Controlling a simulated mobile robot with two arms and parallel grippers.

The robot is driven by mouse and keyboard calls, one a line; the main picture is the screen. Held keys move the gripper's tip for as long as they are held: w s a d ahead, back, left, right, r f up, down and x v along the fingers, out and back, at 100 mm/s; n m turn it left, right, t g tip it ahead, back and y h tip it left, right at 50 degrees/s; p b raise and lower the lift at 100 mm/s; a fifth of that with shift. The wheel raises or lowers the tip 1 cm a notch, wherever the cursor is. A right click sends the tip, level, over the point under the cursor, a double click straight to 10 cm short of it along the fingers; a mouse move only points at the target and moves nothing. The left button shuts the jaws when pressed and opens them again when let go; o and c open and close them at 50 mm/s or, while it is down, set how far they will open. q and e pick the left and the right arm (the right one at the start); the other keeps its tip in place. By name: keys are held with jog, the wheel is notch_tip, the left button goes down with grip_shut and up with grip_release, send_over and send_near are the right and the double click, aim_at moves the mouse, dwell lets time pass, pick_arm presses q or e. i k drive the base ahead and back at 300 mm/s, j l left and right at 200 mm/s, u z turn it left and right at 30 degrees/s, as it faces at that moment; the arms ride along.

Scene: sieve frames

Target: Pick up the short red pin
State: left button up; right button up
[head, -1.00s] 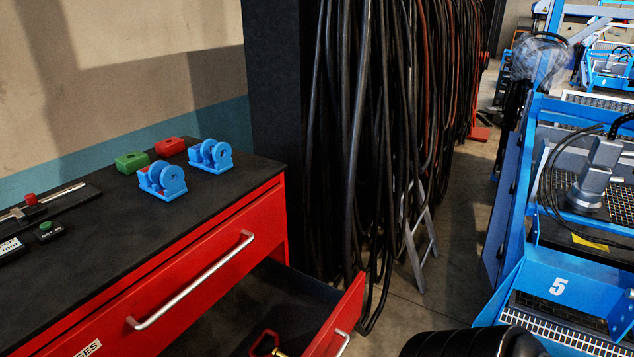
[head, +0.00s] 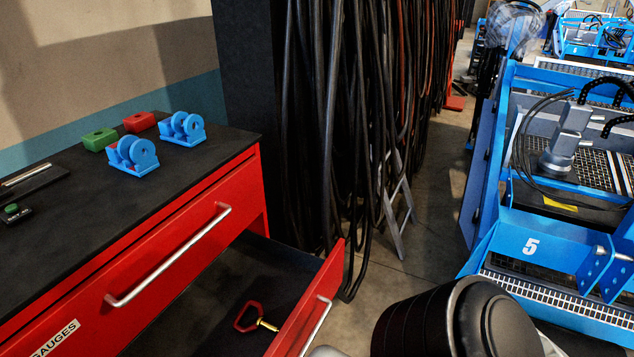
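A pin with a red loop handle and a short brass-coloured shaft (head: 262,322) lies in the open lower drawer (head: 205,305) of the red cabinet. The handle is to the left and the shaft points to the right, towards the drawer's red front. The drawer floor around the pin is dark and looks bare. Neither of my grippers is in view. A black rounded part at the bottom right looks like my own arm.
The closed upper drawer's handle (head: 170,255) juts out above the open drawer. Black hoses (head: 335,130) hang behind; a blue machine (head: 550,225) stands right.

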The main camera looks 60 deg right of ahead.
aim_at(260, 322)
jog(key=z, duration=1.25)
